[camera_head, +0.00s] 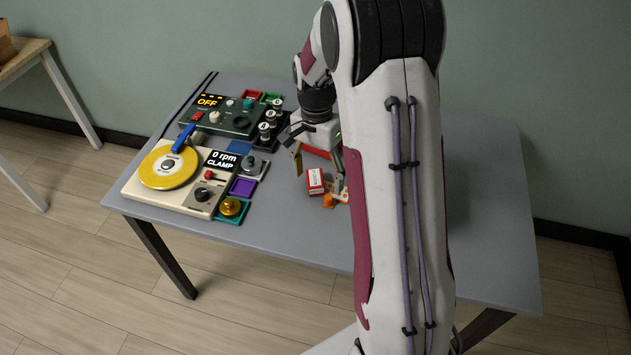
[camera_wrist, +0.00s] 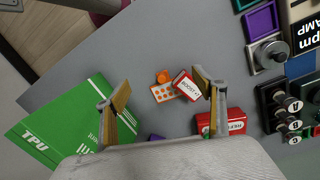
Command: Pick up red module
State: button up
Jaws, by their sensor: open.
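A small red block with a white lettered label (camera_wrist: 187,85) lies on the table in the wrist view; in the head view it also shows (camera_head: 315,181), below my gripper. A second red box with a white label (camera_wrist: 232,122) lies beside the right finger in the wrist view, partly hidden. I cannot tell for certain which is the red module; the small block looks likely. My gripper (camera_head: 319,171) is open and points down above the table. In the wrist view its fingers (camera_wrist: 162,90) stand wide apart, with the small block near the right finger. Nothing is held.
An orange piece with a white, orange-dotted part (camera_wrist: 166,87) lies against the small block. A green TPU box (camera_wrist: 65,125) lies left in the wrist view. Devices with a yellow disc (camera_head: 165,168) and an OFF display (camera_head: 208,102) fill the table's left side. The table front (camera_head: 290,235) is clear.

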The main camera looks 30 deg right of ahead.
aim_at(315, 177)
jog(key=w+d+f+m, duration=0.1)
jog(key=w+f+m, duration=0.2)
jog(key=w+d+f+m, duration=0.1)
jog(key=shift+w+d+f+m, duration=0.25)
jog(key=shift+d+f+m, duration=0.05)
jog(key=shift+d+f, duration=0.05)
jog(key=w+m, duration=0.2)
jog(key=w+d+r+m, duration=0.1)
jog(key=shift+w+t, duration=0.1)
jog(key=shift+t, duration=0.2)
jog(key=shift+w+r+m, duration=0.15)
jog(key=shift+m, duration=1.25)
jog(key=shift+f, duration=1.3)
jog(key=shift+s+a+f, duration=0.1)
jog(key=shift+s+f, duration=0.05)
jog(key=shift+f, duration=1.15)
jog(key=shift+s+f, duration=0.1)
jog(key=shift+f, duration=1.2)
